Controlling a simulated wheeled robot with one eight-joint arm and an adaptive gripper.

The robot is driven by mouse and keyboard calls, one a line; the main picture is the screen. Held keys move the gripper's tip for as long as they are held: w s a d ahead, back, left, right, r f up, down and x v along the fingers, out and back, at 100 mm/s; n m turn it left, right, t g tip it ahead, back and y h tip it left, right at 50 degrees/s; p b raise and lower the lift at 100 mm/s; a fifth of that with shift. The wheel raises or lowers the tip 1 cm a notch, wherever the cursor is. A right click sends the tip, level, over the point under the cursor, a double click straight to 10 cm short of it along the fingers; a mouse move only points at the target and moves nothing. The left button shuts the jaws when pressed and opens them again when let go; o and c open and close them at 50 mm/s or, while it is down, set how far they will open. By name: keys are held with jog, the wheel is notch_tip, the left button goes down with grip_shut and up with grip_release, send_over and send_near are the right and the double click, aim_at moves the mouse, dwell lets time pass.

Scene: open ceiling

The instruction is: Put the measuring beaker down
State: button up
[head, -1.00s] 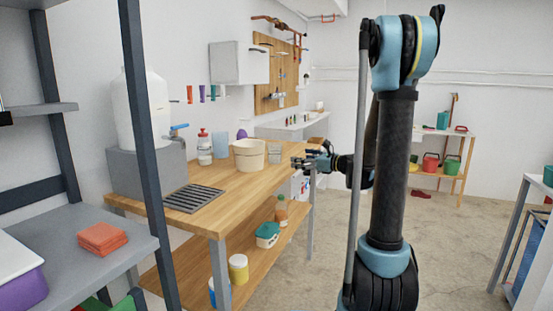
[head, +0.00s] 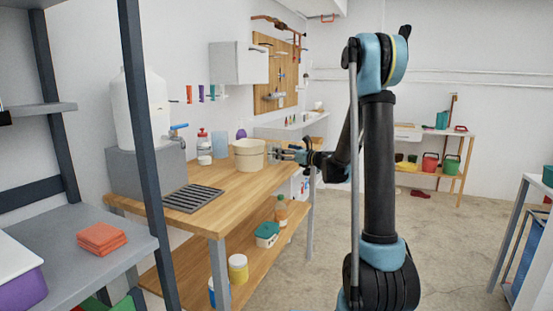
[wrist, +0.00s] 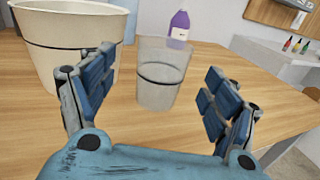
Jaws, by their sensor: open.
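The measuring beaker (wrist: 162,80) is a clear cup with a dark band. In the wrist view it stands upright on the wooden workbench (wrist: 190,130). My gripper (wrist: 158,97) is open, with one blue-padded finger at each side of the beaker in the picture. Clear gaps show between the beaker and both fingers, and nothing is held. I cannot tell how far the fingertips reach around it. In the head view my gripper (head: 288,154) is over the right edge of the workbench (head: 225,190), and its fingers partly cover the beaker there.
A cream bucket (head: 249,155) stands close left of the beaker; it is large in the wrist view (wrist: 70,45). A purple bottle (wrist: 179,27) stands behind the beaker. A dark grate (head: 193,198) lies at the bench's near end. Bench surface between grate and bucket is clear.

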jog(key=shift+x, duration=3.2)
jog(key=shift+w+d+r, duration=0.1)
jog(key=shift+d, duration=0.05)
jog(key=c, duration=1)
jog(key=shift+r, duration=0.15)
